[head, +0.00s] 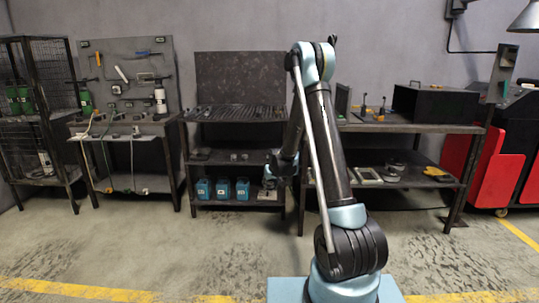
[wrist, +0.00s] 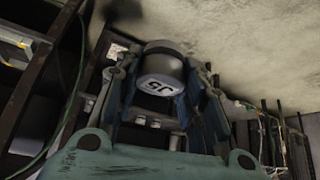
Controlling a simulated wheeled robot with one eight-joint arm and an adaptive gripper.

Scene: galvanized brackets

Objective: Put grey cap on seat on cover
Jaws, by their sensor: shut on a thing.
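In the wrist view a grey, round cap-like piece (wrist: 162,66) with a pale face marked "J5" sits between the blue fingers of my gripper (wrist: 165,62). I take it to be the grey cap. The fingers are closed on its two sides. In the head view my gripper (head: 273,177) hangs low in front of the middle bench, at about the height of its lower shelves. The cap is too small and dark to make out there. I cannot pick out the cover or its seat in either view.
The middle bench (head: 240,117) has small grey parts on a shelf and blue containers (head: 222,188) below. The right bench (head: 420,127) carries a black box (head: 432,104) and small fixtures. A pegboard bench (head: 125,128) and wire cage stand left. The foreground floor is clear.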

